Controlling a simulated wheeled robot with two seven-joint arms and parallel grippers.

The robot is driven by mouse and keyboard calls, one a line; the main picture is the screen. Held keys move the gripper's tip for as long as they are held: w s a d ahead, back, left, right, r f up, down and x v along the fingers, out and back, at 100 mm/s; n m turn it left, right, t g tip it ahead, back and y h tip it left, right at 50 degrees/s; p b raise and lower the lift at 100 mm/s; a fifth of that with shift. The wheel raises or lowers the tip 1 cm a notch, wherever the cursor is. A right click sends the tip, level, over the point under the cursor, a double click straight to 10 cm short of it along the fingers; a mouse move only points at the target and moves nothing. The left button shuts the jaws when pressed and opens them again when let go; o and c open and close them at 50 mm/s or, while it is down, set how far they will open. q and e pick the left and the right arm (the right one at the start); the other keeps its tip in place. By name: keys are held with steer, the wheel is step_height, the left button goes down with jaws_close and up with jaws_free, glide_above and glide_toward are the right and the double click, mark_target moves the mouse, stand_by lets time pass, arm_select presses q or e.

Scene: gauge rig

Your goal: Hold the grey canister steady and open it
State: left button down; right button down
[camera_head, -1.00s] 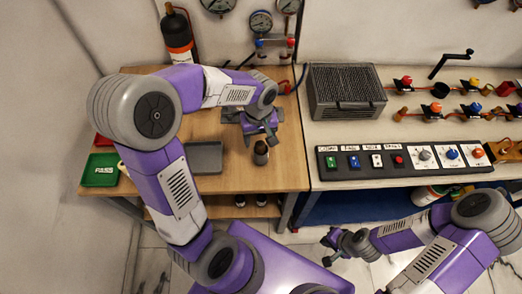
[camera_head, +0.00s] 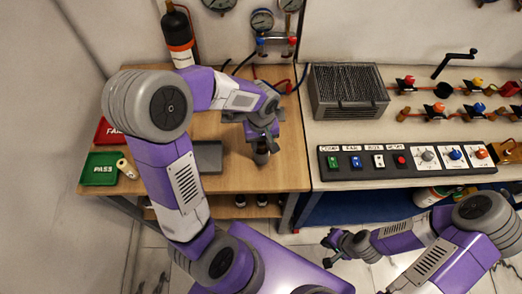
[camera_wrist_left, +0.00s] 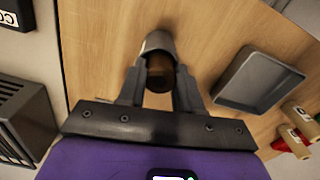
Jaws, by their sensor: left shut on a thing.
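The grey canister (camera_head: 261,158) stands upright on the wooden bench near its front edge. My left gripper (camera_head: 261,141) is at it from above and behind, covering its upper part in the head view. In the left wrist view, the two fingers of my left gripper (camera_wrist_left: 158,88) are shut on the canister (camera_wrist_left: 157,42), which shows a grey body and a darker brown part between the fingers. My right gripper (camera_head: 331,251) is open and empty, low in front of the benches, away from the canister.
A grey tray (camera_head: 209,157) lies left of the canister. A green PASS tray (camera_head: 98,170), a red FAIL tray (camera_head: 108,132) and a small cream cylinder (camera_head: 126,168) are further left. A button panel (camera_head: 400,160) and a grey ribbed box (camera_head: 347,90) are on the right bench.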

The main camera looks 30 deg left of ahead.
arm_select(q)
steer(key=shift+r, duration=0.1)
step_height(320, 180, up, 9)
steer(key=shift+r+p, duration=0.2)
steer(key=shift+p, duration=1)
steer(key=shift+r+p, duration=1.05)
steer(key=shift+r, duration=0.25)
